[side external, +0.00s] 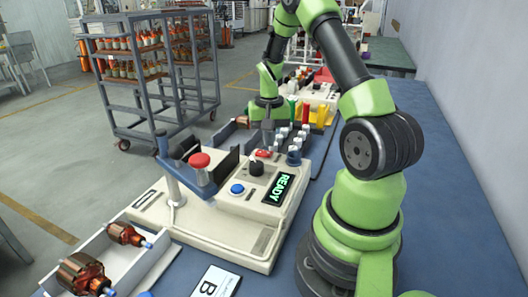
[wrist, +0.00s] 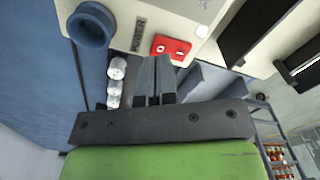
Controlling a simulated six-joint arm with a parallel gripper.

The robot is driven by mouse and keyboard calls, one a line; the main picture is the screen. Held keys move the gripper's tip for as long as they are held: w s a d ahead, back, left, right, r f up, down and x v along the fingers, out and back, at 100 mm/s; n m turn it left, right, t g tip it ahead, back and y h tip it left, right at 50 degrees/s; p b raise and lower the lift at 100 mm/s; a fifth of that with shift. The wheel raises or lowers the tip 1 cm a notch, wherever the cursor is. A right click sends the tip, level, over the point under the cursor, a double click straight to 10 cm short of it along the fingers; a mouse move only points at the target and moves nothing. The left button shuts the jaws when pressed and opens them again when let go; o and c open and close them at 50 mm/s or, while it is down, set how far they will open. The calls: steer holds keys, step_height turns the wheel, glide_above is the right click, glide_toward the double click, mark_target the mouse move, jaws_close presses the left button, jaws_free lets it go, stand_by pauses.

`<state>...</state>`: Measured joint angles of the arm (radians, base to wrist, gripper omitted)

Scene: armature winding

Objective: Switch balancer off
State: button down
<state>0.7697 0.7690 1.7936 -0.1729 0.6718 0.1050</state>
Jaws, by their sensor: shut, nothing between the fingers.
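The balancer (side external: 232,218) is a cream machine with a lit green READY display (side external: 278,189), a blue button (side external: 237,188), a black knob (side external: 256,168) and a red mushroom button (side external: 199,160). Its red power switch (side external: 263,154) is at the far end of the panel. In the wrist view the red switch (wrist: 170,48) lies beside the POWER label, just beyond my fingertips. My gripper (wrist: 155,60) is shut and empty, pointing down close to the switch; it also shows in the side view (side external: 267,140). I cannot tell whether it touches the switch.
A blue cup (side external: 294,157) stands right beside the switch. Several silver-capped parts (side external: 300,138) stand behind. A tray (side external: 150,262) with copper armatures (side external: 82,275) lies at front left. A label card B (side external: 215,283) lies on the blue table. A shelf cart (side external: 160,118) stands beyond.

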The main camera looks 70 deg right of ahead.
mark_target(268, 153)
steer(key=shift+f, duration=1.25)
stand_by(0.6)
steer(key=shift+r, duration=3.55)
steer(key=w+a+r+n+t, duration=0.2)
steer(key=a+r, duration=0.6)
steer(key=s+a+r+n+t, duration=0.1)
steer(key=s+a+r+n, duration=0.1)
steer(key=a, duration=0.3)
steer(key=s+a+r+n+t+y, duration=0.1)
steer(key=s+a+r+n+t, duration=0.1)
steer(key=s+a+r, duration=0.2)
steer(key=s+a+r+n+t+y, duration=0.1)
steer(key=s+a+r+n+t, duration=0.1)
steer(key=s+a, duration=0.3)
steer(key=a+r, duration=0.1)
steer(key=a, duration=0.2)
steer(key=shift+a, duration=0.25)
steer(key=shift+s, duration=0.1)
